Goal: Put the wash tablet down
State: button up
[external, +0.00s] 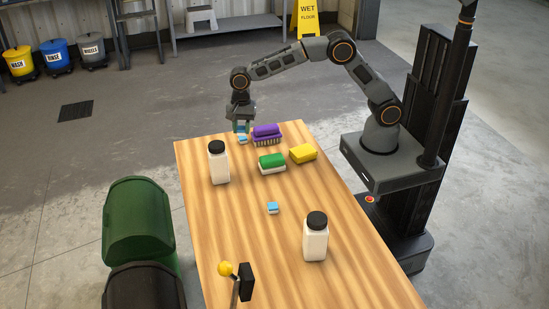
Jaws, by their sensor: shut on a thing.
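A small blue-and-white wash tablet (242,139) shows at the tips of my gripper (241,130), at the far end of the wooden table (225,255). My gripper points down and is shut on the tablet. I cannot tell whether the tablet touches the table top. A second blue-and-white wash tablet (272,208) lies alone on the middle of the table.
A purple brush (266,134) stands just right of my gripper. A green-and-white sponge (272,163), a yellow sponge (303,154) and a white bottle (218,164) are nearer.

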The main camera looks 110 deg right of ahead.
jog(key=w+f, duration=0.2)
jog(key=w, duration=0.1)
jog(key=w+d+f+p, duration=0.1)
jog(key=w+f, duration=0.2)
jog(key=w, duration=0.1)
jog(key=w+f, duration=0.3)
jog(key=shift+w+d, duration=0.15)
jog(key=shift+w, duration=0.25)
jog(key=shift+w+f, duration=0.25)
jog(key=shift+f, duration=0.2)
jog(key=shift+f+p, duration=0.35)
jog(key=shift+f, duration=1.15)
jog(key=shift+f, duration=0.1)
jog(key=o, duration=0.9)
